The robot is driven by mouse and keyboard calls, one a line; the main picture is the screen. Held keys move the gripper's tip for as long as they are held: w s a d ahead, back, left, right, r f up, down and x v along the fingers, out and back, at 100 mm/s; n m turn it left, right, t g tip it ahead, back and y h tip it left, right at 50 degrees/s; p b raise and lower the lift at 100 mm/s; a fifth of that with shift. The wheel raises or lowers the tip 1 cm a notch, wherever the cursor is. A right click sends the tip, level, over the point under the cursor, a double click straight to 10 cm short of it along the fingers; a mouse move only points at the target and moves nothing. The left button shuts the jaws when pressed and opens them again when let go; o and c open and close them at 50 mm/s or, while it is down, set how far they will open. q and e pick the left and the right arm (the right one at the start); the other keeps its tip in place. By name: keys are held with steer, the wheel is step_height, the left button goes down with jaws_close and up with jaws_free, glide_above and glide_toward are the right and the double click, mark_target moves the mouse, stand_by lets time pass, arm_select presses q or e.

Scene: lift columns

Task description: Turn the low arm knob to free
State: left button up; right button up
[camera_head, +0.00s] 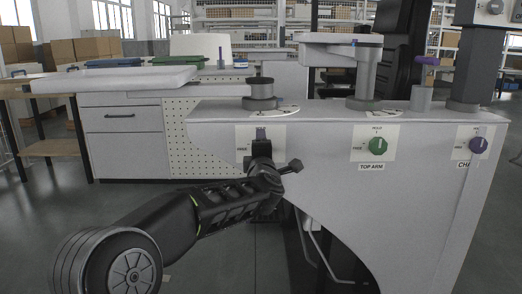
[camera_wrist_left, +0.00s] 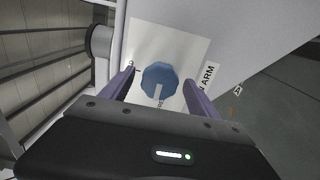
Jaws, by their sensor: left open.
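The low arm knob (camera_wrist_left: 160,78) is blue and sits on a white plate (camera_wrist_left: 191,48) marked "ARM" at its right in the left wrist view. Its pale pointer faces the bottom of that view, towards my palm. My left gripper (camera_wrist_left: 159,77) is open, with one purple finger on each side of the knob; I cannot tell whether they touch it. In the head view my left gripper (camera_head: 261,135) covers the knob, and only part of the plate (camera_head: 243,138) shows, with "FREE" at its left. My right gripper is not in view.
A green knob (camera_head: 377,146) labelled TOP ARM and a purple knob (camera_head: 478,145) are further right on the same grey panel (camera_head: 325,160). Column posts (camera_head: 365,75) rise above it. A white tray (camera_head: 115,79) stands out at the left.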

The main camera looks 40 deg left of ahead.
arm_select(q)
steer(key=p+v, duration=0.2)
steer(key=v, duration=0.5)
steer(key=shift+s+d, duration=0.25)
steer(key=shift+s, duration=0.05)
stand_by(0.3)
